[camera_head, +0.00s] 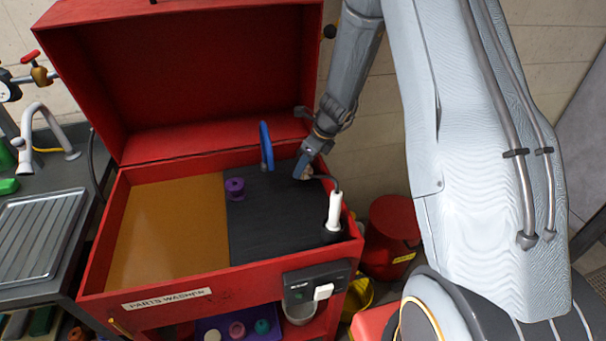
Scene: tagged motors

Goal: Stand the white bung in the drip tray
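My gripper (304,168) is low over the back right of the parts washer's black shelf (270,235). A small pale beige patch shows at its fingertips; I cannot tell whether this is a held thing or whether the fingers are shut. A cream-white bung (212,335) stands in a dark purple-blue tray (262,312) below the washer, cut by the lower picture edge. A pink-purple bung (237,329) and a green bung (262,326) stand beside it. I cannot tell for sure that this is the drip tray.
A purple spool-shaped piece (235,188), a blue upright loop (266,147) and a white-handled tool (334,211) with a hose are on the black shelf. The red washer's lid (190,75) is open behind. The shelf's front middle is clear.

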